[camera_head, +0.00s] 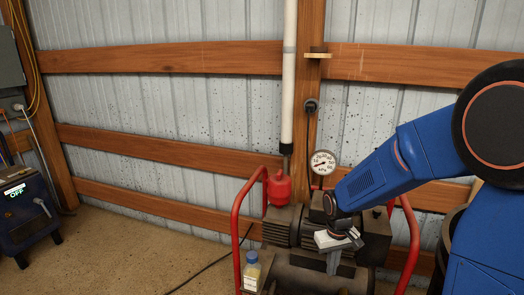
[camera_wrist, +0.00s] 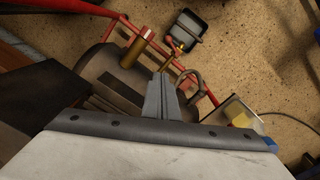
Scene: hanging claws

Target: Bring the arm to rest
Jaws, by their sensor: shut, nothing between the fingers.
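My gripper (camera_head: 333,262) is in the head view, in front of the machine with the red frame. It points downward and its fingers are shut with nothing between them. In the wrist view my gripper (camera_wrist: 163,78) shows its two grey fingers pressed together over the dark tank (camera_wrist: 115,75). My blue arm reaches in from the right side of the head view. I cannot tell whether the fingertips touch the tank.
The red frame (camera_head: 237,235) surrounds a pump and tank. A gauge (camera_head: 323,163), a red fitting (camera_head: 279,188) and a white pipe (camera_head: 289,80) stand behind. A bottle (camera_head: 252,270) is at the front left. A welder-like box (camera_head: 28,210) stands far left; floor between is mostly clear.

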